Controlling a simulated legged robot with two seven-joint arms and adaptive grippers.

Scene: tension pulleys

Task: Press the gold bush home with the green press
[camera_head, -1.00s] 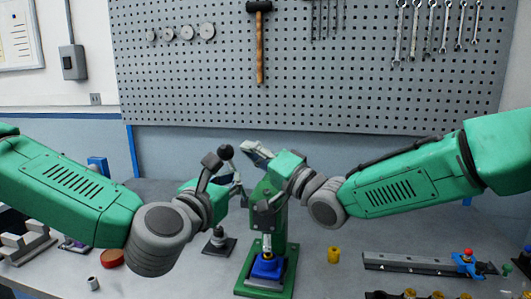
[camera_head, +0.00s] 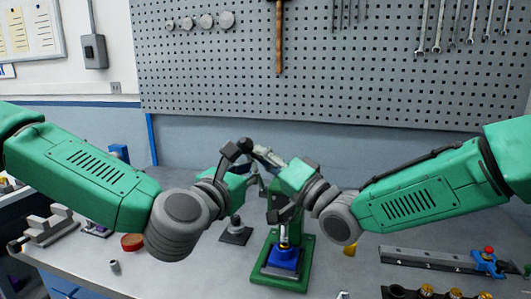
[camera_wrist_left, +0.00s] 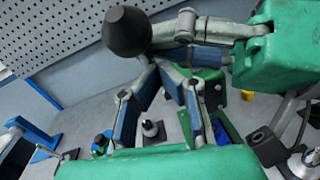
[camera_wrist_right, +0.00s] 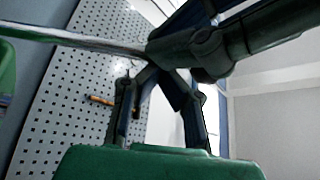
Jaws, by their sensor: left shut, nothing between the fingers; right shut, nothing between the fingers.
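The green press (camera_head: 269,268) stands upright on the bench, its column partly hidden behind my arms. A blue block (camera_head: 284,258) sits on its base. A small gold-coloured part, apparently the gold bush (camera_head: 284,242), shows on the block under the ram; its depth cannot be told. The lever's black knob (camera_head: 245,145) is raised; in the left wrist view the knob (camera_wrist_left: 127,32) is large and near. My left gripper (camera_head: 256,184) is shut and empty below the knob. My right gripper (camera_head: 260,151) is shut and empty, close to the knob; contact cannot be told.
A yellow cylinder (camera_head: 350,249) stands right of the press, partly hidden by my right arm. A grey rail (camera_head: 430,260) with a blue clamp lies farther right. A dark-based post (camera_head: 236,232) stands left of the press. A red disc (camera_head: 132,242) and small grey cylinder (camera_head: 115,267) lie left.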

